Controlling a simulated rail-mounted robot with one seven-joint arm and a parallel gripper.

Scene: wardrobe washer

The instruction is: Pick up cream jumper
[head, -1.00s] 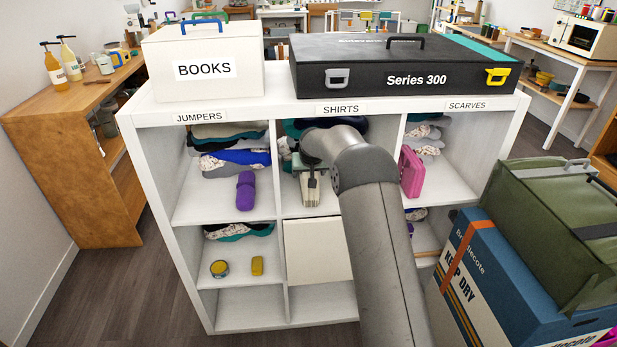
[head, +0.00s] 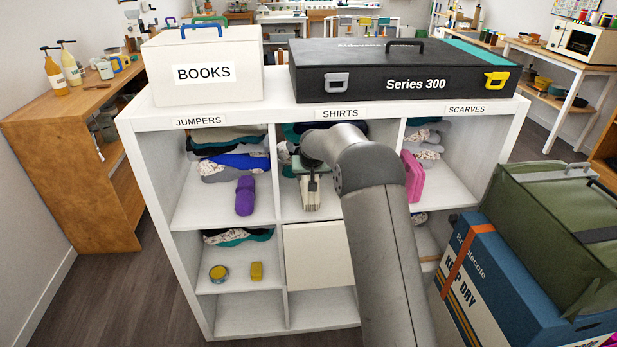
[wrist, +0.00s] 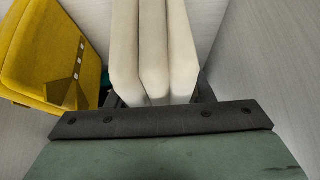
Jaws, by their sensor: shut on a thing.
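The cream jumper (wrist: 154,45) is a thick folded bundle standing between the fingers of my gripper (wrist: 156,98) in the wrist view. My gripper is shut on it, with dark finger parts showing at both sides. In the head view, my gripper (head: 312,178) reaches into the upper middle compartment under the SHIRTS label, and the pale end of the jumper (head: 312,202) shows below it near the shelf floor. My arm hides the right part of this compartment. I cannot tell whether the jumper touches the shelf.
A yellow item (wrist: 50,50) stands close to the left in the wrist view. The compartment's divider walls are near. A purple roll (head: 245,196) lies in the JUMPERS compartment, and a pink item (head: 413,178) stands under SCARVES. A blue box (head: 490,270) stands at the right.

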